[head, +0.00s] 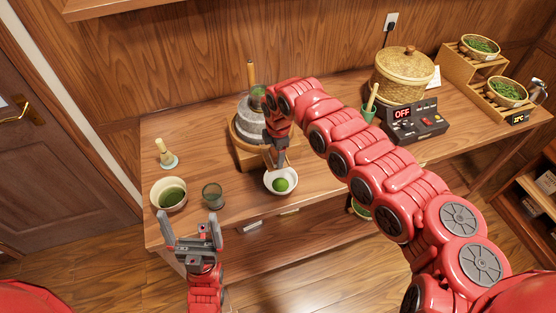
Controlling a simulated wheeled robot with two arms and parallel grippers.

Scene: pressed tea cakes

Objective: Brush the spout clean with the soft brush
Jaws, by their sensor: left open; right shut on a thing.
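A grey stone mill (246,110) with an upright wooden handle stands on a wooden base (245,158) at the left-middle of the table. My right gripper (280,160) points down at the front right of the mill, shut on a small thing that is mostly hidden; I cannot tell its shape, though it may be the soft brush. The spout is not clearly visible; my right gripper and arm cover that side. A white bowl (271,188) with a green mound (281,185) sits just below this gripper. My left gripper (190,224) is open and empty, in front of the table's front edge.
A bowl of green tea (170,194), a dark glass cup (213,195) and a whisk on a stand (165,153) are at the left. A lidded basket (404,72), a control box (417,122) and a green cup (369,113) stand at the right, behind my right arm.

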